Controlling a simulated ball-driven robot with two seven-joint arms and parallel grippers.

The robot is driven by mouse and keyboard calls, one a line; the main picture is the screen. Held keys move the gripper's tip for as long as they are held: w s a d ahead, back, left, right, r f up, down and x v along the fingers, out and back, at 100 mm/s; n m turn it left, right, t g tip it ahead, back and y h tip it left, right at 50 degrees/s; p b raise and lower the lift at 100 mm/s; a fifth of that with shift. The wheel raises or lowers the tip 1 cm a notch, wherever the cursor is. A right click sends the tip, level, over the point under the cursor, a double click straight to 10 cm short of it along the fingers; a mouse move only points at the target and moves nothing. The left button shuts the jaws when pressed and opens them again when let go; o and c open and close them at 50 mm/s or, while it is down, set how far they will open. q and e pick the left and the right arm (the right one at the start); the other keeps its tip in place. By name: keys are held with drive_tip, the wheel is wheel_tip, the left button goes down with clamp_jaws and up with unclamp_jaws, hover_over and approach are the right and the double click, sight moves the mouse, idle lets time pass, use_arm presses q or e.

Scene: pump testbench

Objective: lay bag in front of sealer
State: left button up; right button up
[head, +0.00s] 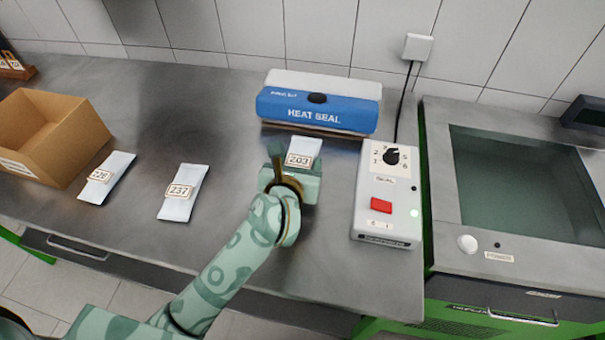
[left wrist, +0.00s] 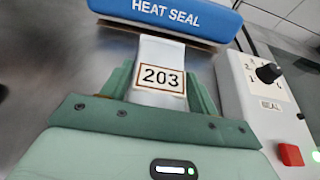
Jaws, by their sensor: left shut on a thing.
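The blue and white heat sealer (head: 315,108) stands at the back of the steel bench; its blue front edge also shows in the left wrist view (left wrist: 172,13). A white bag labelled 203 (head: 303,152) lies just in front of the sealer. In the left wrist view the bag (left wrist: 160,75) is between my two green fingers, its far end at the sealer's front edge. I cannot tell whether that end touches the sealer. My left gripper (head: 296,172) is shut on this bag, low over the bench. My right gripper is not in view.
Bags labelled 237 (head: 182,195) and 228 (head: 104,180) lie to the left, near an open cardboard box (head: 48,135). A control box (head: 388,200) with dial and red button stands right of my left gripper. A sunken basin unit (head: 520,270) is further right.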

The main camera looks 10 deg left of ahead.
use_arm(q)
drive_tip(key=shift+w+f, duration=0.4)
drive_tip(key=shift+f, duration=0.1)
drive_tip(key=shift+w+d+f+b, duration=0.15)
drive_tip(key=shift+f+b, duration=0.7)
drive_tip(key=shift+f, duration=0.8)
drive_tip(key=shift+f, duration=0.2)
drive_tip(key=o, duration=1.1)
drive_tip(key=shift+r, duration=0.2)
drive_tip(key=p+v, duration=0.2)
drive_tip(key=v, duration=1)
drive_tip(key=shift+p, duration=0.3)
